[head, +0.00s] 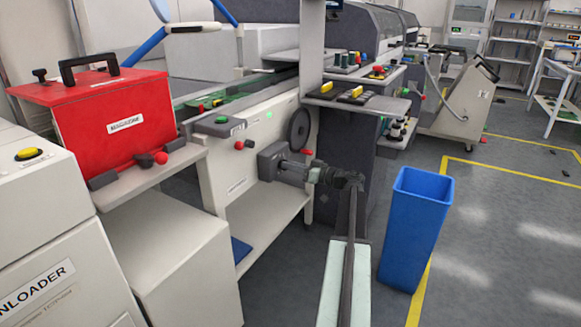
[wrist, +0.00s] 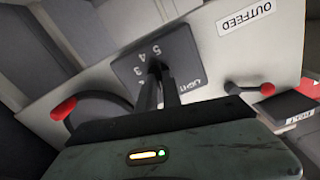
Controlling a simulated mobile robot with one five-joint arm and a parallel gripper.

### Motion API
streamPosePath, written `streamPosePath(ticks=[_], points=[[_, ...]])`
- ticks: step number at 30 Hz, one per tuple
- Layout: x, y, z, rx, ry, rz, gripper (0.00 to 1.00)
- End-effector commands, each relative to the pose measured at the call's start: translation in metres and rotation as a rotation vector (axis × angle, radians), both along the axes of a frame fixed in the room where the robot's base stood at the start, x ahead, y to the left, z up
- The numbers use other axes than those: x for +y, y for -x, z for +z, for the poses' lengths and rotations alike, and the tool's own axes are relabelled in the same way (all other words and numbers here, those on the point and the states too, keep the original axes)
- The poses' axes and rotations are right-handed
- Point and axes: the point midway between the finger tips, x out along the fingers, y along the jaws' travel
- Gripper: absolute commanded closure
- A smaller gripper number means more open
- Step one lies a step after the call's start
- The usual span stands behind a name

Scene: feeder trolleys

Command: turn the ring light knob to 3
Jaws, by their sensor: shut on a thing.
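The ring light knob (wrist: 156,67) is small and dark and stands on a dark dial plate with white numbers. The plate (wrist: 188,62) shows 5, 4 and 3 along its left part and the word LIGHT at its right. My gripper (wrist: 160,82) is shut on the knob, its two dark fingers reaching over it. The fingers hide much of the knob and the other numbers, so I cannot tell exactly where it points. In the head view my gripper (head: 283,168) reaches left to the dark dial plate (head: 267,162) on the pale machine front.
A black handwheel (head: 298,129) and a red-tipped lever (head: 245,145) sit close to the dial. A red magazine box (head: 112,112) stands on a shelf at the left. A blue bin (head: 415,225) stands on the floor at the right, with open floor beyond.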

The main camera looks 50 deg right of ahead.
Motion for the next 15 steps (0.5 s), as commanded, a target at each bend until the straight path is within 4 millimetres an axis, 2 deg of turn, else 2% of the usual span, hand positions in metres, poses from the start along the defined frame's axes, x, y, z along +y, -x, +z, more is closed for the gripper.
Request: streamPosePath(ticks=[15], points=[[-0.0021, -0.0007, -0.0009, 0.115, -0.472, 0.0, 1.0]])
